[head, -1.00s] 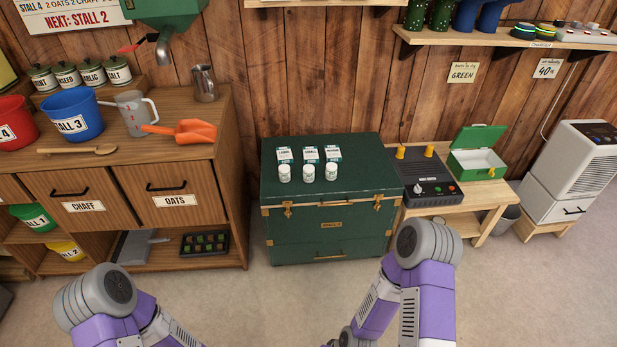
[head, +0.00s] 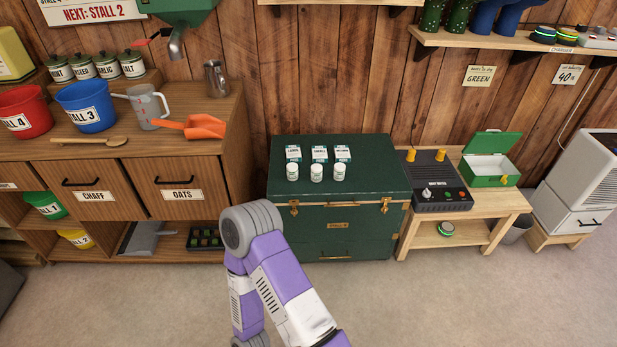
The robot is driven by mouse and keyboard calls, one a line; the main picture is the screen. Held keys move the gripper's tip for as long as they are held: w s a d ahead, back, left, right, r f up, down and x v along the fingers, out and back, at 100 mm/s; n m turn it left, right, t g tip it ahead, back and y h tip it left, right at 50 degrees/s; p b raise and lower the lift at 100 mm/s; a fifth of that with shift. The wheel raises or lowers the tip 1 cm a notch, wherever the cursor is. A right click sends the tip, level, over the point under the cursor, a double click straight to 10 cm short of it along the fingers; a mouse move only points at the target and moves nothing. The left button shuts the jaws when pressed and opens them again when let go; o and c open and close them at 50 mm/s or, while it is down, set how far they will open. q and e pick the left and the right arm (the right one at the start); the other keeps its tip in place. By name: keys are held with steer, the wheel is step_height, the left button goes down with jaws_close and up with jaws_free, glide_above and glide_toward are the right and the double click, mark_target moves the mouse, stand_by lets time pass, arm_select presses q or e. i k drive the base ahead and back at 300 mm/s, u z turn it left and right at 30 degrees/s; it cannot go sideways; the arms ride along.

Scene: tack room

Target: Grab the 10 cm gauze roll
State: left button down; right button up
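I cannot make out a gauze roll in the head view. An open green metal box (head: 488,170) with its lid up stands on the small wooden bench at the right; its pale inside looks empty from here, though its near corner is partly hidden by its wall. Three small green-and-white cartons (head: 319,154) stand in a row on the dark green trunk (head: 370,186), with three white bottles (head: 316,173) in front of them. One purple and grey arm of mine shows at the lower middle, in front of the trunk's left edge. Neither gripper is in view.
A black battery unit (head: 440,192) sits beside the green box on the wooden bench (head: 508,203). A round green-and-white item (head: 446,229) lies on its lower shelf. A wooden cabinet (head: 120,230) with buckets, jug and scoop stands left. The floor in front is clear.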

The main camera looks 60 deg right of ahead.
mark_target(339, 168)
steer(key=k, duration=0.85)
steer(key=z, duration=1.7)
steer(key=i, duration=0.5)
steer(key=z, duration=0.05)
